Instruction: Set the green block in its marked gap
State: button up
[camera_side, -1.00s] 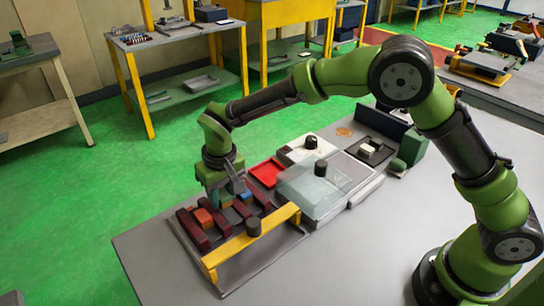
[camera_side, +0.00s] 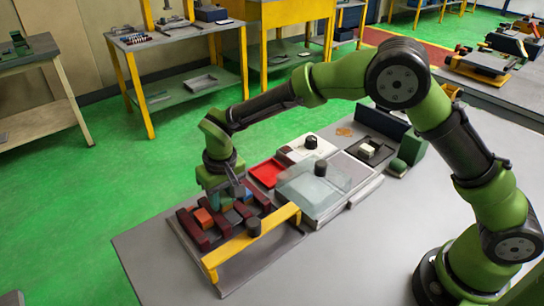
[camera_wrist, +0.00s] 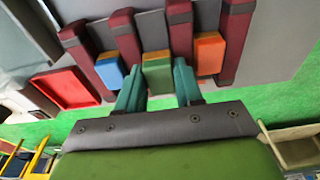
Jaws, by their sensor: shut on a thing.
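My gripper (camera_wrist: 158,88) is shut on the green block (camera_wrist: 158,76), with one teal finger on each side of it. In the wrist view the block lines up with the gap between two maroon bars (camera_wrist: 125,36) and (camera_wrist: 180,32). The gripper (camera_side: 228,190) is low over the row of maroon bars in the side view. The green block is mostly hidden there by the fingers. I cannot tell whether it rests on the gap floor.
A blue block (camera_wrist: 110,70) and an orange block (camera_wrist: 209,54) sit in neighbouring gaps. A yellow rail (camera_side: 250,243) runs along the fixture's near side. A red tray (camera_side: 267,172) and a clear-covered box (camera_side: 308,186) stand to the right. The table's front is clear.

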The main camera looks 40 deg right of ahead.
jog(key=shift+f, duration=0.4)
